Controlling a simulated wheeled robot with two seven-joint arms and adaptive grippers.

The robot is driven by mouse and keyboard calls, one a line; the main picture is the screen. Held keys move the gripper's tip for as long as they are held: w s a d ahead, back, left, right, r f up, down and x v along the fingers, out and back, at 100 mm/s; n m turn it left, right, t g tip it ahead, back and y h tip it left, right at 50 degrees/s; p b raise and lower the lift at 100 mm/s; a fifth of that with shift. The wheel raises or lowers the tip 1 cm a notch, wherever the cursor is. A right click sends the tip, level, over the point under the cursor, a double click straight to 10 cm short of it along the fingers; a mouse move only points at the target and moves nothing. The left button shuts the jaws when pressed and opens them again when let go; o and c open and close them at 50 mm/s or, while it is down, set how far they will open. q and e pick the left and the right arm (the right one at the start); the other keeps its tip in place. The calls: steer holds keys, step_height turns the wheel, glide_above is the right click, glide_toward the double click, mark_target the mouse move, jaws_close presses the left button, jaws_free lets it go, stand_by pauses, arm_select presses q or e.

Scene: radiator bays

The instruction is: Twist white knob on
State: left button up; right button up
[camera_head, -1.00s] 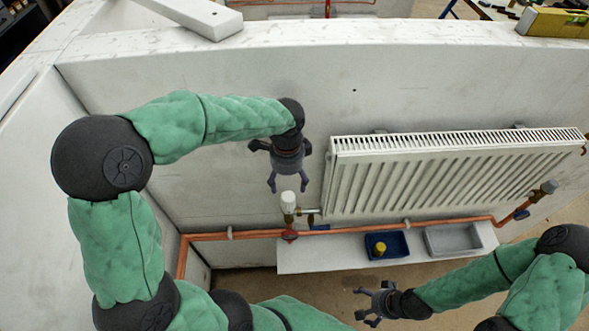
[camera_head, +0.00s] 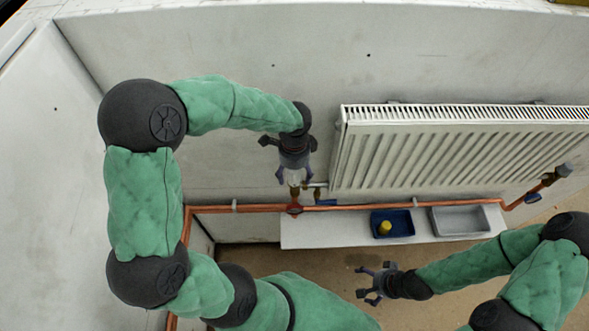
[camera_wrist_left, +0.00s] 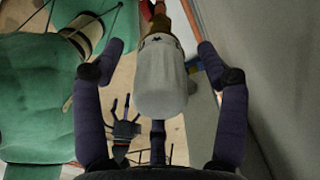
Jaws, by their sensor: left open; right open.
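The white knob (camera_head: 296,177) sits on the valve at the radiator's lower left corner. In the left wrist view the white knob (camera_wrist_left: 162,80) stands between the fingers, with a gap showing on each side. My left gripper (camera_head: 295,180) is open and comes down over the knob from above, its fingers around it and partly hiding it. It also shows in the left wrist view (camera_wrist_left: 160,85). My right gripper (camera_head: 368,284) is open and empty, low in the head view below the shelf.
A white radiator (camera_head: 455,155) hangs on the wall right of the knob. A copper pipe (camera_head: 360,207) with a red handle (camera_head: 294,209) runs below it. A white shelf (camera_head: 340,235) carries a blue tray (camera_head: 405,228) with a yellow item (camera_head: 385,227) and a grey tray (camera_head: 460,222).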

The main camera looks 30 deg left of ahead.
arm_select(q)
steer(key=c, duration=1.3)
steer(key=shift+s+d+f, duration=0.1)
steer(key=shift+s+f, duration=0.05)
steer(key=shift+f, duration=0.05)
